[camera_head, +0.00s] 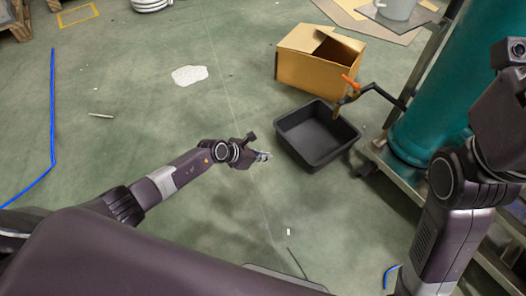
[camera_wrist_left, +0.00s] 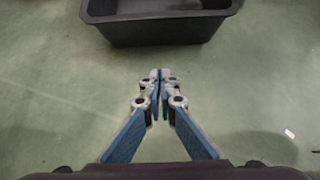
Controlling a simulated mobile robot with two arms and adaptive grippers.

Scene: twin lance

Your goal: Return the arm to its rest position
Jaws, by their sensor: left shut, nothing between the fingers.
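My left gripper (camera_head: 262,156) is at the end of the left arm, which reaches in from the left over the green floor. In the left wrist view its two fingers (camera_wrist_left: 159,76) meet at the tips, shut with nothing between them. A black open tray (camera_head: 318,140) lies just to the right of the gripper in the head view, apart from it. The tray also shows at the top of the left wrist view (camera_wrist_left: 160,30), beyond the fingertips. My right arm rises at the right edge of the head view; its gripper fingers do not show.
An open cardboard box (camera_head: 305,67) stands behind the tray. A teal cylinder (camera_head: 440,90) on a metal cart stands at the right, with an orange-handled black tool (camera_head: 352,84) near it. A blue line (camera_head: 52,110) runs along the left floor. The middle floor is mostly clear.

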